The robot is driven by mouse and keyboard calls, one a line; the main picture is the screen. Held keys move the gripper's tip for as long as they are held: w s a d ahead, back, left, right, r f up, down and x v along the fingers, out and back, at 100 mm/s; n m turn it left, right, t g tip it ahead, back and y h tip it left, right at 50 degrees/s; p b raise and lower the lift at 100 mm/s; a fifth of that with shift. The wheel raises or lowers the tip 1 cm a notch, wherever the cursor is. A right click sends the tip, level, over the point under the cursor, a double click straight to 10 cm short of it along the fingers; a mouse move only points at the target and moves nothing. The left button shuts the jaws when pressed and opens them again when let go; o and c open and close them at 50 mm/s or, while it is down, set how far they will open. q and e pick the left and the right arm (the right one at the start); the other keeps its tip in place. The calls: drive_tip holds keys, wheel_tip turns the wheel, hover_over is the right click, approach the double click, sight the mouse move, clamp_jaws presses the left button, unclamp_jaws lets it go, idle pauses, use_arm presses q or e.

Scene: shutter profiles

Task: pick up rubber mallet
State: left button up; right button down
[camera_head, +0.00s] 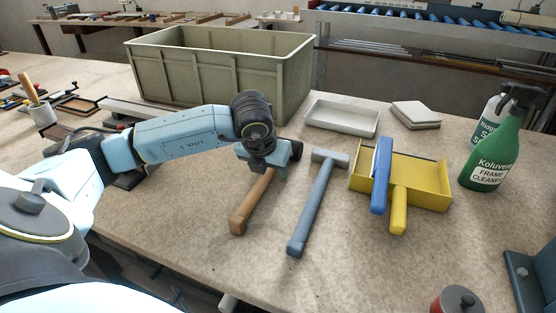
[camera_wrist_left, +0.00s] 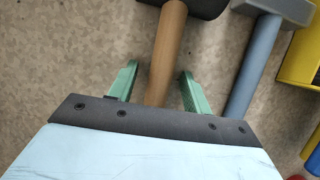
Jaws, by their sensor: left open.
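The rubber mallet has a wooden handle (camera_head: 247,208) and lies on the bench, its handle end toward me. In the left wrist view its brown handle (camera_wrist_left: 167,50) runs up to a black head (camera_wrist_left: 195,6), cut off by the top edge. My left gripper (camera_head: 272,168) is over the mallet and hides part of it in the head view. In the left wrist view the green fingers (camera_wrist_left: 159,80) are open, one on each side of the handle, with gaps between. Whether they are low enough to flank it is hard to tell. My right gripper is out of view.
A grey-blue hammer (camera_head: 313,205) lies close to the right of the mallet. A large grey-green crate (camera_head: 220,72) stands behind. A white tray (camera_head: 342,118) and green spray bottle (camera_head: 497,152) are further right.

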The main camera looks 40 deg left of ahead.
use_arm(q)
clamp_jaws()
drive_tip(key=shift+r, duration=0.1)
